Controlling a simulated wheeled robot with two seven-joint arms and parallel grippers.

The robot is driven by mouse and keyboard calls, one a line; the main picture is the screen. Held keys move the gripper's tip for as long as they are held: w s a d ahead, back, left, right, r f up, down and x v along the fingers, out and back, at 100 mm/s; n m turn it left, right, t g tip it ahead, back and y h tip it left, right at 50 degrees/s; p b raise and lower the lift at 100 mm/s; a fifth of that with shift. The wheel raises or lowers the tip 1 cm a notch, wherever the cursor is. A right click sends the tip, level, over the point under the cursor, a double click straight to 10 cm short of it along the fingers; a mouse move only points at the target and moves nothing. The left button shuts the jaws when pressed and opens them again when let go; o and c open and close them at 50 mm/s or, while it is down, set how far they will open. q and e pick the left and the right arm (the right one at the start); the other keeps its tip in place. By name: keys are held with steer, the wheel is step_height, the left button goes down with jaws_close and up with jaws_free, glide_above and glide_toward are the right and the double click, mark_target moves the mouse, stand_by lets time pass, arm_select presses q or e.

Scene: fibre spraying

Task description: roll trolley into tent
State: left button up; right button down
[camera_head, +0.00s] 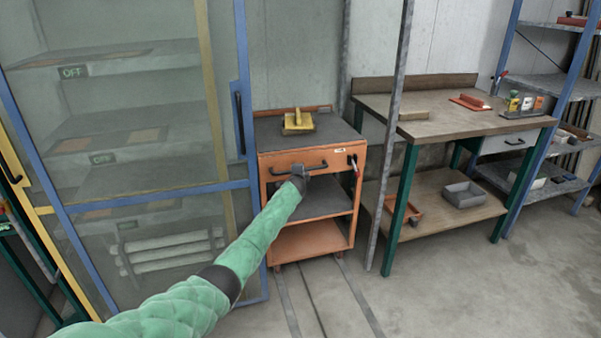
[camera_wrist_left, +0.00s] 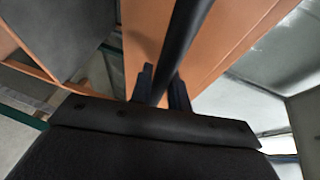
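The orange trolley (camera_head: 308,240) with a dark top stands upright left of the workbench. A black bar handle (camera_head: 318,166) runs across its front; the same handle (camera_wrist_left: 185,38) shows in the left wrist view. My left gripper (camera_head: 298,172) is at the handle, toward its left part. In the left wrist view its two fingers (camera_wrist_left: 164,88) sit on either side of the bar, close against it. What looks like the tent, a blue-framed enclosure with see-through panels (camera_head: 150,235), stands directly left of the trolley. My right gripper is out of view.
A yellow tool (camera_head: 298,122) lies on the trolley top. A grey post (camera_head: 391,130) stands just right of the trolley. The workbench (camera_head: 450,118) and a blue-framed shelf (camera_head: 545,85) are further right. The concrete floor (camera_head: 440,295) in front is clear, with dark lines running toward me.

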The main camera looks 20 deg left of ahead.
arm_select(q)
steer(key=o, duration=0.4)
steer(key=shift+c, duration=0.2)
